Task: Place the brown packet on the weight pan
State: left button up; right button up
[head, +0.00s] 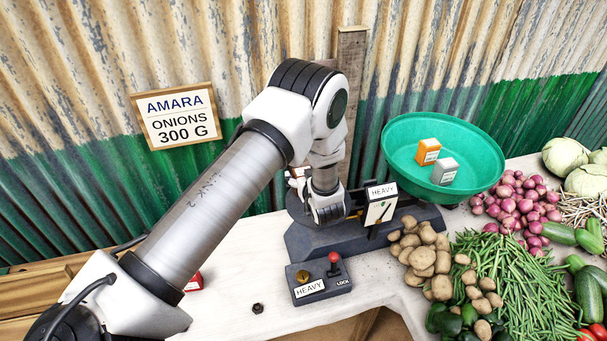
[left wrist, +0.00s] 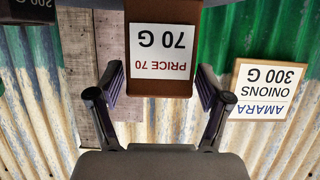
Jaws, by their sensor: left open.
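The brown packet (left wrist: 160,95) has a white label reading "PRICE 70, 70 G" and appears upside down in the left wrist view. My left gripper (left wrist: 159,88) is open, with one finger on each side of the packet's near end. A gap shows at the fingers, and I cannot tell whether either touches it. In the head view, my left gripper (head: 327,206) is over the left end of the scale (head: 325,241). A dark round plate there, seemingly the weight pan (head: 296,209), is largely hidden by my arm. What the packet rests on is hidden. My right gripper is not in view.
A green goods pan (head: 393,151) holds an orange box (head: 428,152) and a grey box (head: 444,171). A dark 200 G block (left wrist: 28,10) is near the packet. A lock box (head: 318,288) stands in front of the scale. Potatoes (head: 422,258) and beans crowd the right.

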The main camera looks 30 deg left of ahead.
pick_arm(q)
jog(key=shift+s+d+r, duration=0.15)
jog(key=shift+d+r, duration=0.1)
jog(key=shift+d, duration=0.05)
jog(key=shift+s+d, duration=0.2)
jog(key=shift+d, duration=0.1)
jog(key=b+v, duration=0.4)
jog(key=v, duration=0.7)
jog(key=s+d+f+m+g+h, duration=0.1)
jog(key=s+f+m+g+h, duration=0.4)
jog(key=s+f, duration=1.1)
jog(key=s+d+f+m+g+h, duration=0.2)
jog(key=s+f, duration=0.1)
jog(key=s, duration=0.4)
jog(key=s+d+f+m+g+h, duration=0.1)
jog(key=s+d+f+m+h, duration=0.1)
jog(key=s, duration=0.5)
jog(key=shift+s+d+f+g+h+p, duration=0.25)
jog(key=shift+d+f+g+h+p, duration=0.15)
jog(key=shift+h, duration=0.2)
